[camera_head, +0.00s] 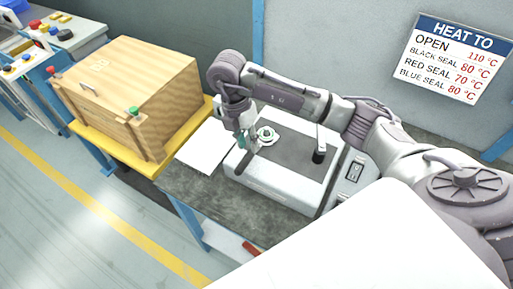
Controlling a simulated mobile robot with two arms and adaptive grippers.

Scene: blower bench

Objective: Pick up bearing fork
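My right gripper (247,145) points down over the left end of a white bench unit (275,187) with a dark top. Its fingers are small here, and I cannot tell whether they are apart or closed on something. Just right of the fingers is a pale round part with a ring shape (267,134), close to them. A black upright piece (319,157) stands at the right of the dark top. I cannot make out for certain which thing is the bearing fork; the gripper and arm hide part of this area. My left gripper is out of view.
A white sheet (205,147) lies on the grey bench (190,182), left of the unit. A wooden crate (140,95) stands on a yellow table further left. A switch (355,170) is on the unit's right side. A heating sign (460,58) hangs on the wall behind.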

